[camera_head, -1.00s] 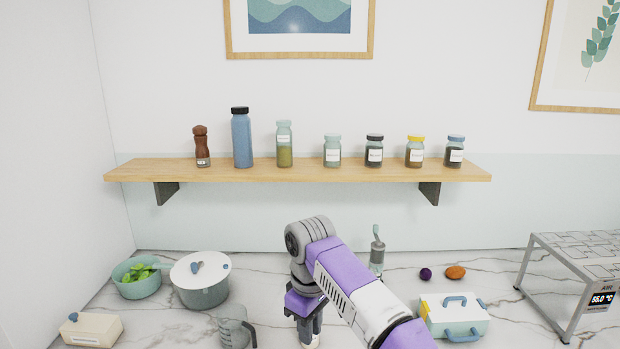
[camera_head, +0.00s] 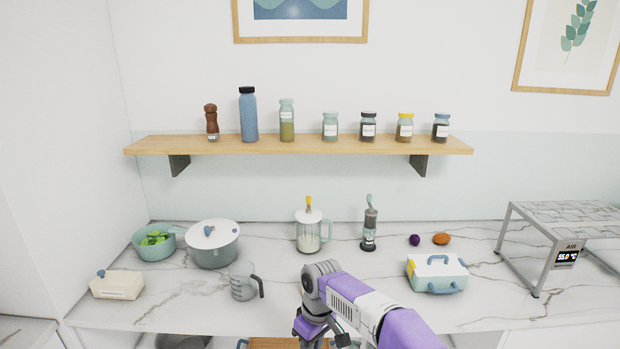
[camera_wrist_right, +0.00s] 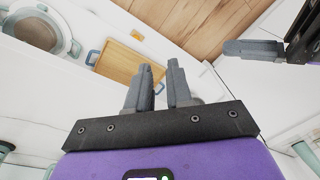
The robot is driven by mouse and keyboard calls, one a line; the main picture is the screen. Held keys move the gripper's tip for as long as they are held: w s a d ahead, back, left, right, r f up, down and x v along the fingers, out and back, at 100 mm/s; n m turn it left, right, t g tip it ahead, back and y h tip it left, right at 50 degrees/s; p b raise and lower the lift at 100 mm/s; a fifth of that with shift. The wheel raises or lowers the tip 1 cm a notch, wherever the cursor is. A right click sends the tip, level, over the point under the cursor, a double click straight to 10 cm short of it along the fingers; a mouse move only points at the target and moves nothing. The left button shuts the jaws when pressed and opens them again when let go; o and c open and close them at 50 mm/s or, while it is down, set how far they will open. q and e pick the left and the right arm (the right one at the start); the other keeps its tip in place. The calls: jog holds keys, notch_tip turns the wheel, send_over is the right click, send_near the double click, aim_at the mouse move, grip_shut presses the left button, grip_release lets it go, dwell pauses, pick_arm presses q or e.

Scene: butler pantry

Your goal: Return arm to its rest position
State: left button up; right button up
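My right arm comes in from the lower right of the head view. Its gripper (camera_head: 318,340) points down at the bottom edge, in front of the counter, and its tips are cut off there. In the right wrist view the two grey fingers (camera_wrist_right: 160,66) stand apart with nothing between them, so the gripper is open and empty. A grey finger on a dark mount (camera_wrist_right: 255,48) shows at the right of that view; it looks like part of my left gripper, but its opening is hidden. The left arm is not in the head view.
The counter (camera_head: 330,297) holds a lidded pot (camera_head: 212,250), measuring jug (camera_head: 243,282), jar (camera_head: 309,236), grinder (camera_head: 369,230), toolbox-like case (camera_head: 436,273) and metal rack (camera_head: 545,240). A wooden board (camera_wrist_right: 128,70) with blue handles lies below. Jars line the shelf (camera_head: 300,145).

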jog(key=s+d+f+m+y, duration=0.1)
jog(key=s+d+f+m, duration=0.15)
jog(key=f, duration=0.75)
jog(key=s+d+f+m+y, duration=0.15)
jog(key=s+f, duration=0.25)
jog(key=f, duration=0.7)
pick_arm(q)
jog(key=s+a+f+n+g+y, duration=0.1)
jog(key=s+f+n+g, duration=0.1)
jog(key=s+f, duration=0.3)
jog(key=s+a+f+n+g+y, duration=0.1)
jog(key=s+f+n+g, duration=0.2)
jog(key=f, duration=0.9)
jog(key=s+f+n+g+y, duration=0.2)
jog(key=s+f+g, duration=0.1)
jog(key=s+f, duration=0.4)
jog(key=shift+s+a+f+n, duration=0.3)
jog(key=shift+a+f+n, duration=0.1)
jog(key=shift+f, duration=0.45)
pick_arm(e)
jog(key=s+d+f+m, duration=0.2)
jog(key=s+f+m, duration=0.2)
jog(key=s, duration=0.6)
jog(key=s+d+f+m, duration=0.3)
jog(key=s+f, duration=0.3)
jog(key=s, duration=0.3)
jog(key=shift+s+d+f+m+t, duration=0.2)
jog(key=shift+s+m+t, duration=0.2)
jog(key=shift+m, duration=0.1)
